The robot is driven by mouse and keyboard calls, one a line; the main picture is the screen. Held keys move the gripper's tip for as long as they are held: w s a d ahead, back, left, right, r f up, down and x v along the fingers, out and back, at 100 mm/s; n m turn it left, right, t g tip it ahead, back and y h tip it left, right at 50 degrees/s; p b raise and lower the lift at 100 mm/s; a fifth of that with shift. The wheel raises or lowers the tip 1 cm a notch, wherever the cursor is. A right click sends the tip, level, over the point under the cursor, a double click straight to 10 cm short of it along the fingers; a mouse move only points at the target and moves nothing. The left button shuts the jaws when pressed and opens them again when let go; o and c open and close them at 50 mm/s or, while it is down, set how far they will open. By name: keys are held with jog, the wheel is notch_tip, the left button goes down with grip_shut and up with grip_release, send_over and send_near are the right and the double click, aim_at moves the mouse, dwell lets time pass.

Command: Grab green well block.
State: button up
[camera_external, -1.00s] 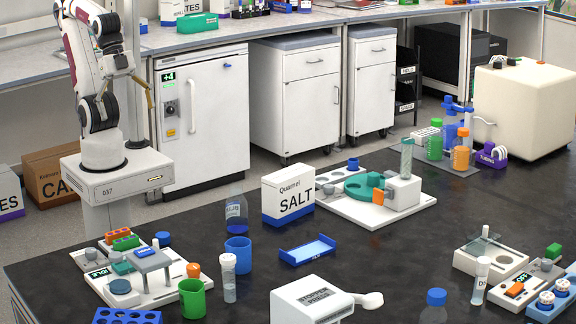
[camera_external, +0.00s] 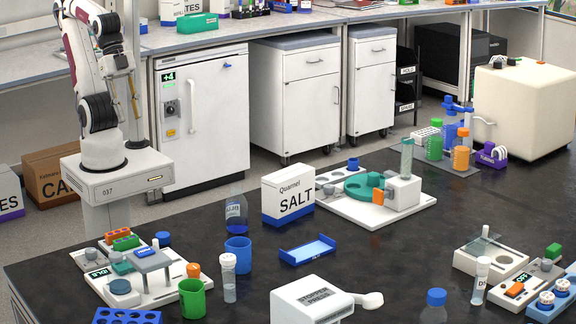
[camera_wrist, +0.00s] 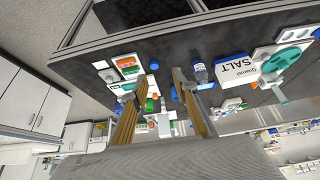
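A small green well block (camera_external: 126,242) sits beside an orange well block (camera_external: 117,234) on the white device at the front left of the dark bench. The green block also shows in the wrist view (camera_wrist: 131,71), left of my fingers and partly small in the picture. My gripper (camera_wrist: 160,76) is open, with its two gold-coloured fingers apart and nothing between them. In the external view my gripper (camera_external: 134,98) hangs beside my folded arm, well away from the block.
The white device (camera_external: 155,291) also carries a grey raised plate. A blue cup (camera_external: 238,249), green cup (camera_external: 192,298), capped vial (camera_external: 229,278) and blue rack (camera_external: 127,317) stand near it.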

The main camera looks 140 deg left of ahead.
dwell(0.3)
jog(key=w+a+r+m+t+y, duration=0.1)
jog(key=w+a+r, duration=0.15)
jog(key=w, duration=0.35)
jog(key=w+a+r+t+y, duration=0.1)
jog(key=w+a, duration=0.3)
jog(key=w, duration=0.2)
jog(key=w+d+f+m+t+h, duration=0.2)
jog(key=w+m+t, duration=0.35)
jog(key=w, duration=1.65)
jog(key=w+d+f+m+g+h, duration=0.3)
jog(key=d+f+m+g+h, duration=0.35)
jog(key=f, duration=0.65)
jog(key=s+d+f+m+g+h, duration=0.1)
jog(key=s+d+f+g+h, duration=0.1)
jog(key=s+f, duration=0.1)
jog(key=s+d+f+m+g+h, duration=0.2)
jog(key=s+f, duration=0.2)
jog(key=s, duration=0.1)
jog(key=s+d+f+m+g+h, duration=0.1)
jog(key=s+d+f+g+h, duration=0.1)
jog(key=s+f+h, duration=0.1)
jog(key=shift+s+d+f+m, duration=0.2)
jog(key=shift+s, duration=0.25)
jog(key=shift+s+d+f+m, duration=0.2)
jog(key=shift+s, duration=0.2)
jog(key=shift+s+f+g, duration=0.1)
jog(key=shift+s+g, duration=0.2)
jog(key=shift+s, duration=0.05)
